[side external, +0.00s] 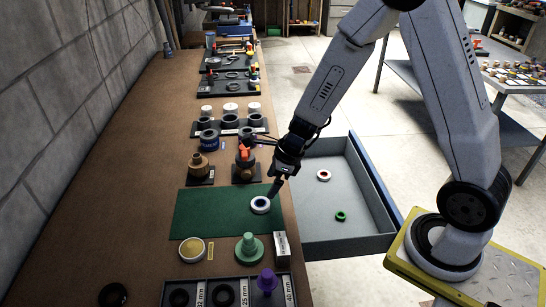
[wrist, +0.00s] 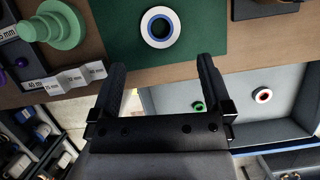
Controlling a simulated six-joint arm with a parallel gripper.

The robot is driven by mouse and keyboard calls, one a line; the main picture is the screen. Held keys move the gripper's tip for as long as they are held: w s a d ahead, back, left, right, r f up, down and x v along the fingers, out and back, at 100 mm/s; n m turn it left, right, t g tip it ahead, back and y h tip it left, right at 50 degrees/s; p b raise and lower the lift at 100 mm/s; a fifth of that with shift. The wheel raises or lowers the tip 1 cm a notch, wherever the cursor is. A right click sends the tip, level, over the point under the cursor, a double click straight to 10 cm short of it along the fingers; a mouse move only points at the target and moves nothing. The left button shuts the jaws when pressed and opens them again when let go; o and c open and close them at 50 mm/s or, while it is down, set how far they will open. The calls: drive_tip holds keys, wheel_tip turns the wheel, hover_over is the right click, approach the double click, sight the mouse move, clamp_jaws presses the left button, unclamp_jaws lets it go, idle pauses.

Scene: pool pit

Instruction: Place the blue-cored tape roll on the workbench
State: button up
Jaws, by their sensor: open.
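The blue-cored tape roll (side external: 260,209), a white ring with a blue inner core, lies flat on the green mat (side external: 205,213) on the workbench (side external: 150,150). The roll also shows in the wrist view (wrist: 147,36), at top centre, beyond my fingertips. My gripper (side external: 275,188) is just above and beside the roll at the mat's right edge. In the wrist view my gripper (wrist: 162,64) has its fingers wide apart with nothing between them, and the whole roll is clear of them.
An open grey drawer (side external: 310,222) to the right holds a red-cored roll (side external: 323,179) and a green roll (side external: 341,219). A green stepped cone (side external: 250,250), a label block (side external: 281,246) and a tray with a purple piece (side external: 267,281) stand at the mat's near side. Valve-like parts (side external: 245,170) stand beyond it.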

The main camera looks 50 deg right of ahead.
sight(263, 199)
drive_tip(key=shift+x, duration=1.25)
drive_tip(key=shift+f, duration=0.1)
drive_tip(key=shift+x, duration=2.5)
drive_tip(key=shift+s, duration=0.1)
drive_tip(key=c, duration=1.3)
drive_tip(key=shift+o, duration=0.2)
wheel_tip(263, 199, up, 10)
